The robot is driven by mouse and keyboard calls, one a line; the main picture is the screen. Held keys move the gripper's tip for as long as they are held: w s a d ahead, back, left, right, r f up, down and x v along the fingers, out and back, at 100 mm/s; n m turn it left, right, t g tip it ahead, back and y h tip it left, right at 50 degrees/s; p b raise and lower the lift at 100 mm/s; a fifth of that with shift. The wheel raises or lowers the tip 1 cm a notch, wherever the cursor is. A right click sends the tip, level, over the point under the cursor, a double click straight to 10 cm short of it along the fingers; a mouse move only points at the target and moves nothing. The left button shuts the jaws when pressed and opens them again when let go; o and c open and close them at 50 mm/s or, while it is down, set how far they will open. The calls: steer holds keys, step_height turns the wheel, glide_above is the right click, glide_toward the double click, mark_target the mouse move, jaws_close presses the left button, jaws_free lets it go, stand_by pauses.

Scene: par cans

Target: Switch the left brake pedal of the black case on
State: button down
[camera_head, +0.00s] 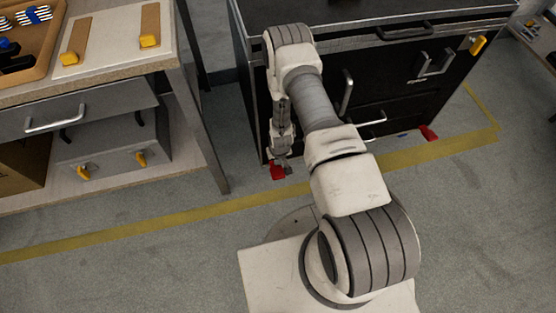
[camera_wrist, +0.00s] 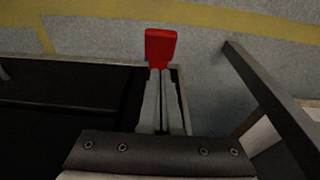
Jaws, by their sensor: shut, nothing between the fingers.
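The black case (camera_head: 395,75) stands at the right of the head view, with a red pedal low at each front corner. The left brake pedal (camera_head: 277,172) shows partly beside my gripper (camera_head: 285,164), which points down at it. In the wrist view the same red pedal (camera_wrist: 161,46) lies just beyond the fingertips (camera_wrist: 161,72) of my gripper. The fingers are shut and empty. I cannot tell whether they touch the pedal or how it is set. The right pedal (camera_head: 429,134) sits at the case's other corner.
A workbench (camera_head: 190,80) with a drawer and lower shelf stands at the left, its leg (camera_head: 212,160) near the case. A grey box (camera_head: 115,150) sits on the shelf. Yellow tape (camera_head: 120,228) crosses the clear floor in front. Metal handles (camera_head: 347,92) stick out from the case front.

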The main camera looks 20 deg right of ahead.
mark_target(277, 173)
step_height(277, 173, down, 7)
steer(key=b, duration=0.2)
steer(key=shift+s+f+b, duration=0.1)
steer(key=shift+s+b, duration=0.05)
steer(key=shift+b, duration=0.15)
